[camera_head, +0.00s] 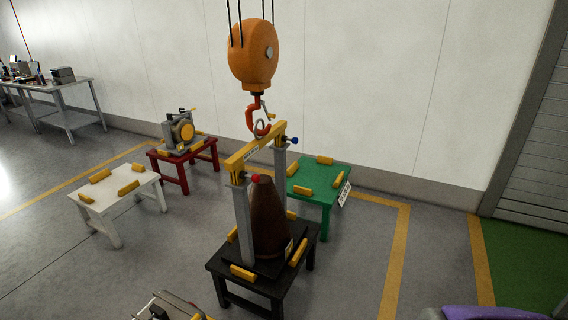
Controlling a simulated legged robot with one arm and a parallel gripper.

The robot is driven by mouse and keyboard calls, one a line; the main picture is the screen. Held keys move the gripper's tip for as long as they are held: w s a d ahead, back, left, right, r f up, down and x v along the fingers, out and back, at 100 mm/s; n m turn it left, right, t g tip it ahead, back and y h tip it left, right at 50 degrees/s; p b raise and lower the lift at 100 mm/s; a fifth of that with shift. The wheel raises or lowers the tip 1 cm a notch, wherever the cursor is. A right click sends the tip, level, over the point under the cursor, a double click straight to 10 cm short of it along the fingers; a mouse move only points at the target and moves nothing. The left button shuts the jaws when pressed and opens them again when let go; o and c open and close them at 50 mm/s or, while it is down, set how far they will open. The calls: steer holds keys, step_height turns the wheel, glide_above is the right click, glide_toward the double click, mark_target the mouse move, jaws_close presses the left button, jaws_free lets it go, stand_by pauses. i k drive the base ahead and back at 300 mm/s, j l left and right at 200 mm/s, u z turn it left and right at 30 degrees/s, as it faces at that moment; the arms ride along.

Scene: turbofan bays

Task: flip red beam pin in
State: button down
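The red beam pin (256,178) shows as a small red knob at the near end of the yellow lifting beam (250,153), at the top of the near grey upright (243,215). From here I cannot tell how far in the pin sits. A blue knob (293,140) is at the beam's far end. The beam hangs over a dark brown cone (269,220) on a black table (272,288). The red hook (257,118) of an orange hoist block (253,52) meets the ring on top of the beam. My gripper is not clearly seen in this view.
A green table (325,181) stands behind right, a red table (182,172) with a grey-and-yellow device behind left, and a white table (112,192) at left. A metal-railed object (168,307) is cut off at the bottom. Floor at right of the black table is clear.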

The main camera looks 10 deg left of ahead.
mark_target(256, 179)
steer(key=i+l, duration=0.15)
steer(key=i, duration=0.25)
steer(key=i+l+u, duration=0.1)
steer(key=i, duration=0.35)
steer(key=i+l, duration=0.2)
steer(key=i, duration=0.2)
